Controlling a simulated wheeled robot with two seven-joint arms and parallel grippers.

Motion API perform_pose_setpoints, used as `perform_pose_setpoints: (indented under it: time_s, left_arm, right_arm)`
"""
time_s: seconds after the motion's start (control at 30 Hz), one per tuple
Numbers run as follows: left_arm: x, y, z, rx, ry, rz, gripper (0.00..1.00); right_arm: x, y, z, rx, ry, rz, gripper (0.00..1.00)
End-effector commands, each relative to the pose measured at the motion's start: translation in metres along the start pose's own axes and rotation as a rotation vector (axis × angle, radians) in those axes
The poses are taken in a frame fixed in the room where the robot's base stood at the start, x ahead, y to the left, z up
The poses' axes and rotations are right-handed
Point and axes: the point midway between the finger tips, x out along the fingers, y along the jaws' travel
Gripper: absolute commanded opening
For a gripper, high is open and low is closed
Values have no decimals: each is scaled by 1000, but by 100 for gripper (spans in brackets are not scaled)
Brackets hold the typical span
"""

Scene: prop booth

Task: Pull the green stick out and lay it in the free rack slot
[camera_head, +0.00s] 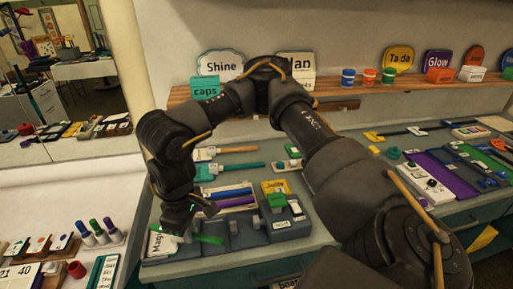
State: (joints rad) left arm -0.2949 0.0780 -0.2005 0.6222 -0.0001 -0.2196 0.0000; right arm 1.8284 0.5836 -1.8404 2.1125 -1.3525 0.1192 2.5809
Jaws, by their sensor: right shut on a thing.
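My right gripper (186,231) points down at the left end of a grey-blue rack (262,237) on the counter. It is shut on a green stick (208,239), whose visible part sticks out to the right of the fingers, low over the rack. The rest of the stick is hidden by the gripper. Blue and purple sticks (236,202) lie side by side behind the rack's front part. Which slot is free is too small to tell. My left gripper is not in view.
A white sign reading "Magi..." (158,244) stands close left of my gripper. A green block (277,200) and yellow card are at the rack's right. A shelf (345,93) with signs and cups runs along the back. My right arm hides the counter's middle.

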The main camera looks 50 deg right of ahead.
Motion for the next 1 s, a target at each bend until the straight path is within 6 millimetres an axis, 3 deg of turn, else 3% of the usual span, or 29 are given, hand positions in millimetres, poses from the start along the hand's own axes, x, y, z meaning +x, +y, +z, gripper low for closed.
perform_pose_setpoints:
  time_s: [0.17, 0.27, 0.47, 0.6, 0.7, 0.83, 1.0]
  left_arm:
    - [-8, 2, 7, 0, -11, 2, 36]
    - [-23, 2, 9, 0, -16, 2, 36]
    - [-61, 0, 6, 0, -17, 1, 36]
    - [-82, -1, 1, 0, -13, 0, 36]
    - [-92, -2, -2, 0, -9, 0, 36]
    - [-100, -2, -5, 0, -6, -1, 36]
    - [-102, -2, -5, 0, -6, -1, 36]
  right_arm:
    - [-4, 8, -8, -14, 0, -1, 0]
    - [-8, 30, -23, -48, -1, -1, 0]
    - [-6, 120, -47, -170, -2, 0, 0]
    - [2, 190, -40, -265, -2, 0, 0]
    - [8, 231, -28, -325, -1, -1, 0]
    - [13, 266, -13, -379, -1, -1, 0]
    - [16, 284, -4, -413, 2, 0, 0]
